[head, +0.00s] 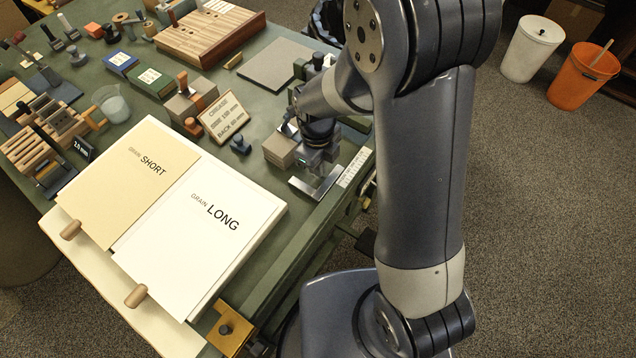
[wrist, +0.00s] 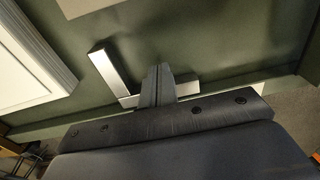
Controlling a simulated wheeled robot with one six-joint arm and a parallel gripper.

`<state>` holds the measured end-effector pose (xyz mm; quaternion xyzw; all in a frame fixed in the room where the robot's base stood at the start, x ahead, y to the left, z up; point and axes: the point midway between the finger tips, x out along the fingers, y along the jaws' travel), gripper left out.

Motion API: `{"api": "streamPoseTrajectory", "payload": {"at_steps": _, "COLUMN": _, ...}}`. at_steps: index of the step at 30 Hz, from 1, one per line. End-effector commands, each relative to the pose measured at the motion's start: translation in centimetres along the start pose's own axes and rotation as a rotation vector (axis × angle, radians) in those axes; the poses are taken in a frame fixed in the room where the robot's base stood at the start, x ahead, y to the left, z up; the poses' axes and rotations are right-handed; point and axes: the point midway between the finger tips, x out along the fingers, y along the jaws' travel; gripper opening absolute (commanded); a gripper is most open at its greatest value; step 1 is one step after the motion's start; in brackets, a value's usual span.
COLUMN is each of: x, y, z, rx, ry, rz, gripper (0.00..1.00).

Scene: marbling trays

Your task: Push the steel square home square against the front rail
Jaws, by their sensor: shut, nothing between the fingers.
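The steel square (wrist: 113,73) is a bright L-shaped piece lying flat on the green bench top in the wrist view. One leg reaches away from the front edge, and the other runs roughly along the front rail (wrist: 285,87). It also shows in the head view (head: 326,187), near the bench's front edge. My gripper (wrist: 158,72) is shut and empty, its fingers over the leg nearest the rail and hiding part of it. In the head view my gripper (head: 313,163) is low above the square. Whether fingers touch the square, or the square touches the rail, I cannot tell.
A white scale strip (head: 354,167) lies to the right. The white LONG board (head: 190,265) and cream SHORT board (head: 110,205) lie further left. A small card sign (head: 224,117) stands behind.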

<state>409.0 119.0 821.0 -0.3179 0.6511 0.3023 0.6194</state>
Motion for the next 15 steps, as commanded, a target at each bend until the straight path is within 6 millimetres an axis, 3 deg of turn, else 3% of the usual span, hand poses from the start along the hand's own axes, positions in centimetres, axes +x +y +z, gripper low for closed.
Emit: {"api": "streamPoseTrajectory", "payload": {"at_steps": 15, "x": 1.15, "y": 0.01, "z": 0.05, "rx": 0.000, "ry": 0.001, "rz": 0.000, "gripper": 0.00}}
